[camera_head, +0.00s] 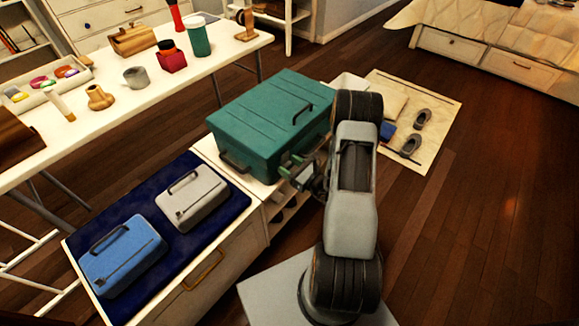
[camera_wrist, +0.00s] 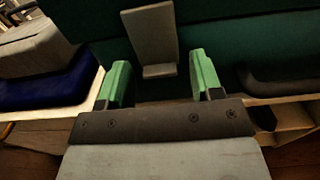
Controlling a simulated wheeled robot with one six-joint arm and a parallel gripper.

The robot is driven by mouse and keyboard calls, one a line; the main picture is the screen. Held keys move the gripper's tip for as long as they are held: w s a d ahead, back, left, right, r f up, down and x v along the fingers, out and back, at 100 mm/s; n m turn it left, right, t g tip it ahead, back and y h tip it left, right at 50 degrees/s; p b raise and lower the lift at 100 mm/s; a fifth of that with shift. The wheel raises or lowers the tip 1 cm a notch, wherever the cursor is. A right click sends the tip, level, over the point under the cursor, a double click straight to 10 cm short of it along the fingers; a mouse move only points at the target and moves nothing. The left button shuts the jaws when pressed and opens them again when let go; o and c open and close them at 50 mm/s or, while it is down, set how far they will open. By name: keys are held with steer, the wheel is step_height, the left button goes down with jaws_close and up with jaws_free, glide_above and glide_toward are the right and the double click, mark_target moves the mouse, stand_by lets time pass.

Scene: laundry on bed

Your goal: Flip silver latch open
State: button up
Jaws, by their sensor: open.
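The silver latch (camera_wrist: 150,35) is a flat grey plate with a small lip at its lower end, on the front of the teal case (camera_head: 265,120). It stands upright in the wrist view against the dark green case wall. My gripper (camera_wrist: 160,80) is open, its two green fingers apart on the left and right of the latch's lower end.
The case stands on a white cabinet (camera_head: 255,189). Left of it, a silver case (camera_head: 192,199) and a blue case (camera_head: 120,257) lie on a dark blue mat (camera_head: 85,235). A cluttered white table (camera_head: 120,95) stands behind.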

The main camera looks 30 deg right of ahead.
steer(key=c, duration=0.8)
